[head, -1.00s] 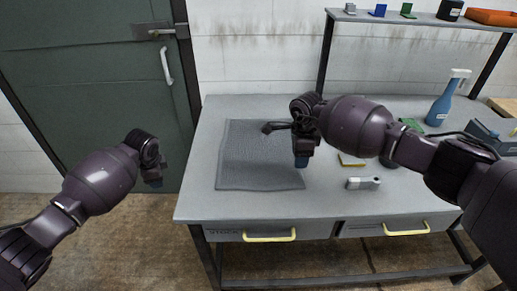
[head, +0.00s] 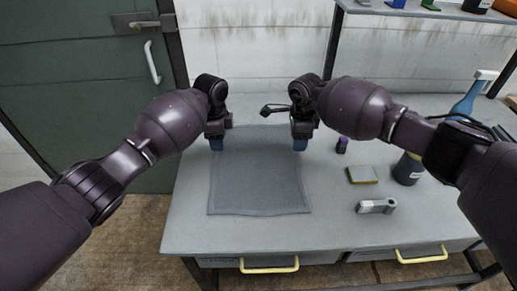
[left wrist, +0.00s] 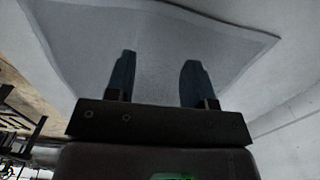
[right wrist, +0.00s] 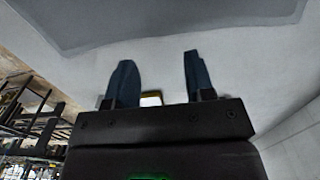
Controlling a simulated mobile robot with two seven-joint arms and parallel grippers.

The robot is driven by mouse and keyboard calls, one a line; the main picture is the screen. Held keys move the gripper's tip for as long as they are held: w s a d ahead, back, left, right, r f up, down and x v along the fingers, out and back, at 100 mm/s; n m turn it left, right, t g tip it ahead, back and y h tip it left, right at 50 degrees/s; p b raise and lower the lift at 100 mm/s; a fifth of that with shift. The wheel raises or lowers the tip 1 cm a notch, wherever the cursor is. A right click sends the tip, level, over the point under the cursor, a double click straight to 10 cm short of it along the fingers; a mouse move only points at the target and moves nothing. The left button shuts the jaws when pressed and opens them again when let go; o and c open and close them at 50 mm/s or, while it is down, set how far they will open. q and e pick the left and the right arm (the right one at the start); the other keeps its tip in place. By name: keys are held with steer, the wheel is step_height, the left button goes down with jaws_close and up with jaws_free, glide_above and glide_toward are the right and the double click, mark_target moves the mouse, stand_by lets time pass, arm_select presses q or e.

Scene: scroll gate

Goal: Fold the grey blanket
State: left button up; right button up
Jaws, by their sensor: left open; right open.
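The grey blanket (head: 258,180) lies flat and spread out on the workbench in the head view. It also shows beyond the fingers in the left wrist view (left wrist: 160,45) and along the top of the right wrist view (right wrist: 170,20). My left gripper (head: 217,145) is open and empty near the blanket's far left corner. My right gripper (head: 300,145) is open and empty near its far right corner. Both fingertips look close to the cloth, but I cannot tell whether they touch it. The grippers and arms partly hide the blanket's far edge.
The workbench (head: 330,225) has a sponge (head: 362,175), a small grey metal part (head: 376,206), a dark bottle (head: 408,168), a small purple item (head: 342,145) and a blue spray bottle (head: 468,100) on the right. A black item (head: 278,109) lies behind the blanket. A shelf stands at the back right.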

mark_target(222, 162)
arm_select(q)
step_height(222, 162, down, 7)
steer(key=shift+w+f, duration=0.1)
steer(key=shift+f, duration=0.05)
arm_select(e)
step_height(222, 162, down, 7)
steer(key=shift+w+f, duration=0.1)
arm_select(q)
steer(key=shift+d+f, duration=0.1)
steer(key=shift+f, duration=0.2)
arm_select(e)
steer(key=shift+w+f, duration=0.1)
steer(key=shift+f, duration=0.25)
arm_select(q)
steer(key=shift+f, duration=0.2)
arm_select(e)
steer(key=shift+f, duration=0.15)
arm_select(q)
jaws_close()
arm_select(e)
jaws_close()
arm_select(q)
steer(key=shift+r, duration=0.15)
